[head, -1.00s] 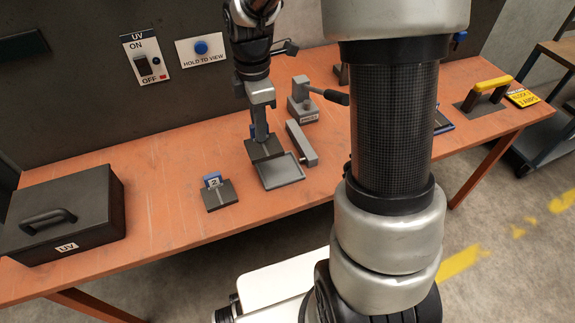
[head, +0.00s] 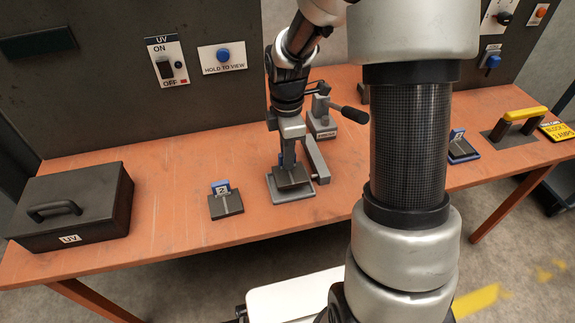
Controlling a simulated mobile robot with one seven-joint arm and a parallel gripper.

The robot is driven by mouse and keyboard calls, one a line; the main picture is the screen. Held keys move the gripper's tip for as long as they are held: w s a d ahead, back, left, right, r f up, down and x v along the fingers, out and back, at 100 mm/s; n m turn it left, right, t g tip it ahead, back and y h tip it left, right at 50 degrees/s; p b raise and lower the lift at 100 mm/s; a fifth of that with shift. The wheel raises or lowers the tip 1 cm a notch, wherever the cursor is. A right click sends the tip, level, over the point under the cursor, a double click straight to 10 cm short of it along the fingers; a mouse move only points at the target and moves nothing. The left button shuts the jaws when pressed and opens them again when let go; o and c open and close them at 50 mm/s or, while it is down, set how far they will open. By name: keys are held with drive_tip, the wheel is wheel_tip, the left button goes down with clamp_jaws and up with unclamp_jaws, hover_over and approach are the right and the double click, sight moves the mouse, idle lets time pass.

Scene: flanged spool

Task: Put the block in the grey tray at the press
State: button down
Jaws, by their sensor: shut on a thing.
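My gripper (head: 289,160) points down in front of the press and is shut on the block (head: 294,180), a dark grey piece with a bit of blue beside the fingers. The block is over the grey tray (head: 276,194), within its outline as seen here. I cannot tell whether it touches the tray floor. The fingers hide part of the block, and the block hides most of the tray. The press (head: 321,116), with its black-ended lever, stands just behind and to the right.
A dark base with a blue "2" tag (head: 222,188) stands to the left. A lidded UV box (head: 68,208) is at far left, and a yellow handle (head: 525,114) at far right. The front middle of the bench is clear.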

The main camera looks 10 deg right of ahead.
drive_tip(key=shift+f+b, duration=0.3)
drive_tip(key=shift+f, duration=1.1)
drive_tip(key=shift+f, duration=0.1)
drive_tip(key=shift+f, duration=0.15)
drive_tip(key=c, duration=1.8)
unclamp_jaws()
drive_tip(key=shift+o, duration=0.2)
